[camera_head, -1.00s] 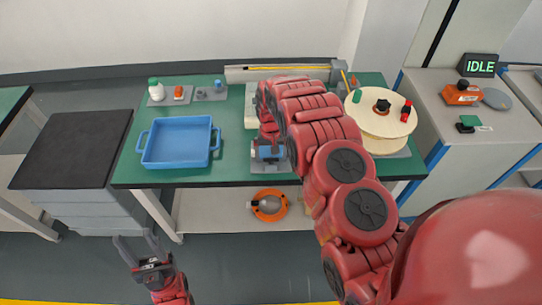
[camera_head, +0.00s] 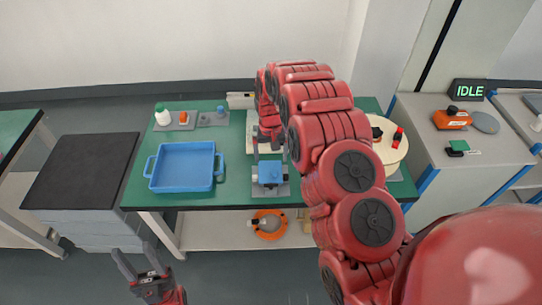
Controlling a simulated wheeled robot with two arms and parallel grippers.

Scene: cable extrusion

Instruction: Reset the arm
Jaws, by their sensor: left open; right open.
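My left gripper (camera_head: 136,268) is open and empty at the bottom left, above the floor in front of the bench. My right arm, red with black joint caps, reaches up over the bench from the lower right and bends down at its far end. My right gripper (camera_head: 268,148) points down over the bench, just behind a small blue device (camera_head: 271,174) on a grey plate. It is open with nothing seen between its fingers, though the arm hides part of it. I cannot tell if it touches the device.
A blue tray (camera_head: 219,166) sits on the green bench (camera_head: 232,195). A white bottle (camera_head: 162,114) and small parts stand behind it. A grey cabinet with an IDLE display (camera_head: 468,90) stands right.

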